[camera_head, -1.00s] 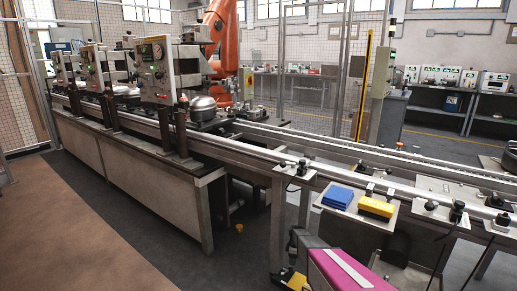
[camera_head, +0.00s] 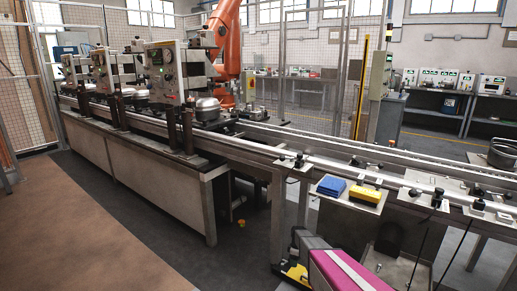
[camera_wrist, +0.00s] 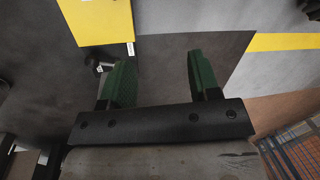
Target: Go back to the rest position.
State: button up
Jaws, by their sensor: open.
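My gripper (camera_wrist: 157,80) shows in the wrist view. Its two green fingers stand apart with nothing between them. Grey floor (camera_wrist: 190,30) lies beyond the fingers.
A conveyor line (camera_head: 240,145) with test machines (camera_head: 160,72) and metal compressor shells (camera_head: 207,107) runs across the head view. A blue block (camera_head: 332,187) and a yellow block (camera_head: 365,194) lie on a side shelf. An orange robot arm (camera_head: 227,50) stands behind. The brown floor (camera_head: 80,220) at left is clear.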

jog(key=s+r+m+t, duration=0.1)
jog(key=s+r+m, duration=0.5)
jog(key=s+r, duration=0.7)
jog(key=s+a+r+m+t, duration=0.1)
jog(key=s+r+m, duration=0.6)
jog(key=s+r, duration=0.7)
notch_tip(320, 180, up, 6)
jog(key=shift+s+a+r+h, duration=0.1)
jog(key=shift+s+a+h, duration=0.05)
jog(key=shift+a+h, duration=0.15)
